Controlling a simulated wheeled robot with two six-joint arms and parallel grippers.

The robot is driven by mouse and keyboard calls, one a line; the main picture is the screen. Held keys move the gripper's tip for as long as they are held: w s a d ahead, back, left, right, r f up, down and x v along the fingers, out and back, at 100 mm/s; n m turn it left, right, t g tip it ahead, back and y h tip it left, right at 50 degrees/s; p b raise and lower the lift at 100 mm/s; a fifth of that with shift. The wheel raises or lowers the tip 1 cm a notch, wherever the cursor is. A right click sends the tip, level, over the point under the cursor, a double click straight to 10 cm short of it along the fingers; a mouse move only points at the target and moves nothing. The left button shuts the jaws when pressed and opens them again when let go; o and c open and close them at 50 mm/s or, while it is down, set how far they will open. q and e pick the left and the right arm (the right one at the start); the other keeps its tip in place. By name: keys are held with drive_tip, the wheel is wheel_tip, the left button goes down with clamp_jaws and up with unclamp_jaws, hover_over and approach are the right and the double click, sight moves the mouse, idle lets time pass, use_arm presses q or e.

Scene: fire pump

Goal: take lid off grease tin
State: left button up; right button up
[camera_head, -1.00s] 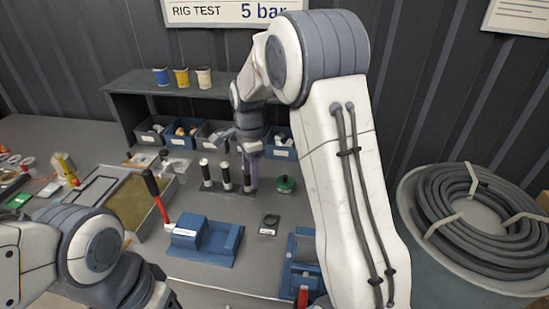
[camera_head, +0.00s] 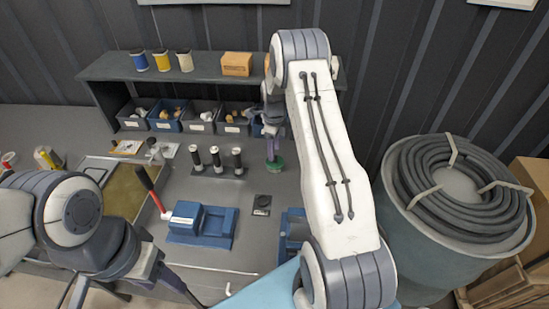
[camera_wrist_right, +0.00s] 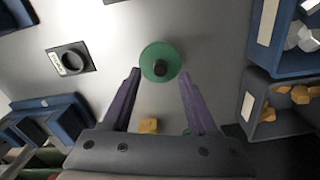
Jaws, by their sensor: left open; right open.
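The grease tin is a small round green tin (camera_head: 276,168) on the bench, right of the three upright black-and-white cylinders. In the right wrist view its green round top (camera_wrist_right: 160,49) has a dark knob (camera_wrist_right: 160,68) in the middle. My right gripper (camera_head: 273,150) is above the tin and partly hides it in the head view. Its purple fingers (camera_wrist_right: 160,90) are spread in the right wrist view, with the green top just beyond and between their tips, and nothing is held. My left gripper (camera_head: 132,288) is low at the front left, away from the tin.
A small black ring on a plate (camera_head: 262,204) lies near the tin. Bins (camera_head: 198,122) stand under the shelf (camera_head: 205,70) behind. A hose coil (camera_head: 460,185) tops a drum at right.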

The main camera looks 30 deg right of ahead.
sight(275, 160)
drive_tip(key=shift+f+p, duration=0.35)
drive_tip(key=shift+f, duration=1.05)
clamp_jaws()
